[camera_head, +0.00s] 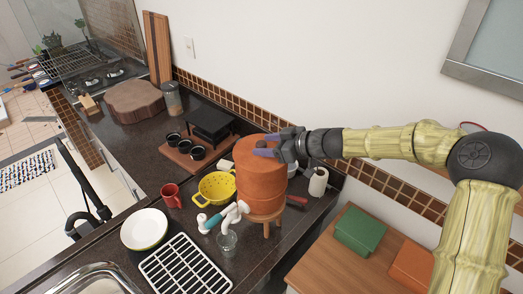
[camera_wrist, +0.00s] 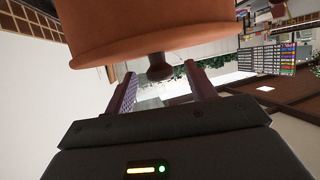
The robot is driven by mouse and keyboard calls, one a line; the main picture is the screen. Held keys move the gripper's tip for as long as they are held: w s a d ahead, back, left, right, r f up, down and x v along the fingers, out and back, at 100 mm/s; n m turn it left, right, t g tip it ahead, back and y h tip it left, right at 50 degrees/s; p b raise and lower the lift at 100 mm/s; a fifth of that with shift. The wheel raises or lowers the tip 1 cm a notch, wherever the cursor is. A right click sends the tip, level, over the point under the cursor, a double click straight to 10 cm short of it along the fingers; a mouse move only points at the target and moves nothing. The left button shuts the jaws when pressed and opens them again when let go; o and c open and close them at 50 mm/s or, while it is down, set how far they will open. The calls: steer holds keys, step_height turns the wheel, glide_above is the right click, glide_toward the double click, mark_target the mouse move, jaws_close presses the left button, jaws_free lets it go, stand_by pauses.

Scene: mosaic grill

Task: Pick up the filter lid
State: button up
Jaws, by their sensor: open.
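The orange clay filter (camera_head: 262,198) stands on a small wooden stool on the dark counter. Its round lid (camera_head: 245,160) sits on top, partly hidden by my gripper (camera_head: 266,150). In the wrist view the lid (camera_wrist: 150,32) fills the top of the picture, and its small dark knob (camera_wrist: 159,69) sticks out toward my gripper (camera_wrist: 161,78). My gripper is open, with one finger on each side of the knob near the fingertips. A gap shows on both sides, so the fingers do not appear to touch it.
A yellow colander (camera_head: 214,188), a red mug (camera_head: 171,195) and a white plate (camera_head: 144,229) are left of the filter. A glass (camera_head: 227,241) and a white dish rack (camera_head: 185,268) are in front. A paper roll (camera_head: 318,182) stands at right, near the tiled wall.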

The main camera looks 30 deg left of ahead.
steer(key=c, duration=1.1)
steer(key=shift+r, duration=0.1)
steer(key=shift+c, duration=0.2)
step_height(320, 180, up, 10)
steer(key=b, duration=0.3)
